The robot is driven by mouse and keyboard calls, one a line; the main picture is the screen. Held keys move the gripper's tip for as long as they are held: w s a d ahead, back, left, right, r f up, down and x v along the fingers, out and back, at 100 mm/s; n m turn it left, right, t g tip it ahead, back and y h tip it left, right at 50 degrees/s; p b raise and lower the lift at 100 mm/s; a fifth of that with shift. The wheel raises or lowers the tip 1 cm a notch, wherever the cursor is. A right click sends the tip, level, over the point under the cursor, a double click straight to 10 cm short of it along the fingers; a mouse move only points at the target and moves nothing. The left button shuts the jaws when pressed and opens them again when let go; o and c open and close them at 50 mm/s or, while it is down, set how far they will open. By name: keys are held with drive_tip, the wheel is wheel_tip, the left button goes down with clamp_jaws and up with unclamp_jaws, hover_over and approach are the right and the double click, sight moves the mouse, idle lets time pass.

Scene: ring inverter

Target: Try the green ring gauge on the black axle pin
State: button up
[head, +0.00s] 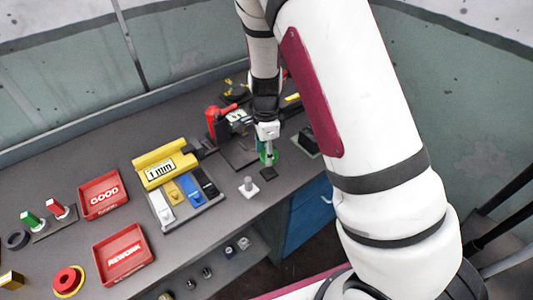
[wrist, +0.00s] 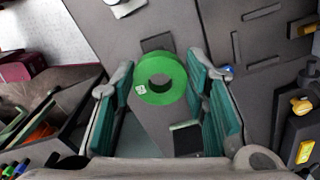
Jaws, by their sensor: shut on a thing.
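The green ring gauge (wrist: 172,92) has a round hole and a small white label. It is between the fingers of my gripper (wrist: 160,88), which is shut on it. In the head view the ring (head: 268,156) is at the tip of my gripper (head: 267,150), above the right part of the bench. A small black square piece (head: 268,173) lies just below the ring. In the wrist view this piece (wrist: 157,42) is partly hidden by the ring's upper edge. I cannot tell whether it carries the black axle pin.
A grey pin on a light base (head: 248,187) stands to the left of the ring. A tray of coloured blocks (head: 207,216) and a yellow 1 mm block (head: 164,166) are further left. Red GOOD (head: 103,195) and REWORK (head: 124,254) trays follow. A red-handled clamp (head: 214,118) is behind.

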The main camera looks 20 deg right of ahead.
drive_tip(key=shift+r+p, duration=0.55)
drive_tip(key=shift+r, duration=0.9)
